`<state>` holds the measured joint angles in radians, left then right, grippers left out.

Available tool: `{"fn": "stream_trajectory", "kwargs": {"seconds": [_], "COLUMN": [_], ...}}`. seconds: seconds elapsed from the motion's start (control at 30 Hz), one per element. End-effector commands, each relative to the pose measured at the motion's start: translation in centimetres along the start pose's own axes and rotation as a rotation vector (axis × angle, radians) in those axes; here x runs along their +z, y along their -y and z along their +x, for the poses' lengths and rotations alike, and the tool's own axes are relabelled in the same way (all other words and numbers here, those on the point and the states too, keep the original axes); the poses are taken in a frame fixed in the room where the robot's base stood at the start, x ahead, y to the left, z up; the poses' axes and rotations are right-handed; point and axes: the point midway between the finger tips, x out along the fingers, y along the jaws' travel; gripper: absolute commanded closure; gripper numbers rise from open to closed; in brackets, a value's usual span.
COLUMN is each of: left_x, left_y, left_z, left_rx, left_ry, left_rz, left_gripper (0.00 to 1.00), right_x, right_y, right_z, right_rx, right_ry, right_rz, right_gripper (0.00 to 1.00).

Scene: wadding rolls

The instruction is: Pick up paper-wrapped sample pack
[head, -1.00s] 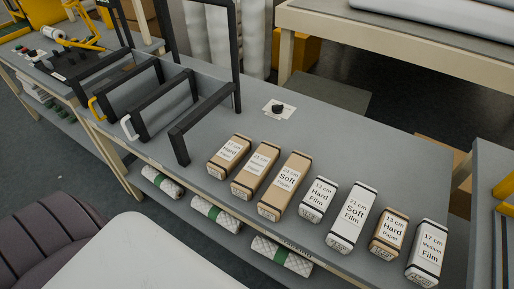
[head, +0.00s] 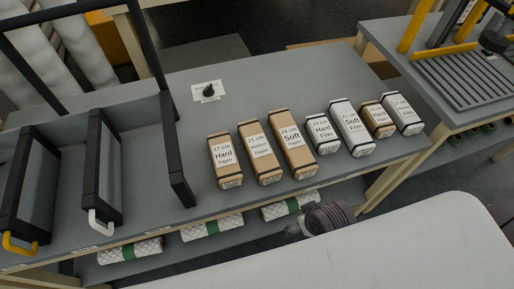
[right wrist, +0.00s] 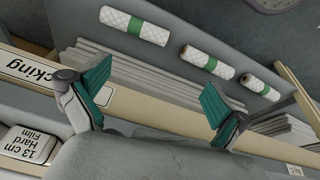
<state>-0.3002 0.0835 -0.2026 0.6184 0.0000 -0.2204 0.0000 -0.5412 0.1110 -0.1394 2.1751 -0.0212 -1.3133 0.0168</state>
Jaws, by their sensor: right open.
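Several sample packs stand in a row on the grey table (head: 300,90). Brown paper-wrapped ones are 17 cm Hard Paper (head: 225,160), a Medium Paper pack (head: 260,152), 24 cm Soft Paper (head: 292,145) and a smaller paper pack (head: 377,118) among the white film packs. White ones are 13 cm Hard Film (head: 322,133), 21 cm Soft Film (head: 352,127) and a Medium Film pack (head: 403,114). In the right wrist view, my right gripper (right wrist: 156,82) is open and empty near the table's front edge, with the Hard Film pack (right wrist: 28,146) at lower left. My left gripper is out of view.
Black frames with a white handle (head: 102,222) and a yellow handle (head: 20,243) stand left of the packs. White rolls with green bands (head: 212,227) lie on the shelf below. A side table with a slatted rack (head: 465,75) stands at right. The table behind the packs is mostly clear.

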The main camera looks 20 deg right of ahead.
Motion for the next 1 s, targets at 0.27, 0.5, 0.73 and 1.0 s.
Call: {"fn": "stream_trajectory", "kwargs": {"seconds": [0.27, 0.5, 0.73, 1.0], "left_x": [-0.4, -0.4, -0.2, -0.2], "left_y": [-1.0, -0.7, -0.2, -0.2], "left_z": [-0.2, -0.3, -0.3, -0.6], "left_rx": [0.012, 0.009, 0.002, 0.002], "left_ry": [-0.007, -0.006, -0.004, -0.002], "left_rz": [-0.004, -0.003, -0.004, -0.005], "left_gripper": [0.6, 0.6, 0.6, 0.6], "right_x": [-5.5, -9.3, -11.6, -14.6], "right_y": [-0.2, 1.0, 3.3, 3.8], "right_z": [-6.9, -8.8, -10.6, -9.4], "right_rx": [0.074, 0.084, 0.039, 0.023], "right_ry": [-0.312, -0.595, -0.815, -0.871], "right_rz": [0.08, 0.108, 0.091, 0.081], "right_gripper": [0.0, 0.0, 0.0, 0.0]}}
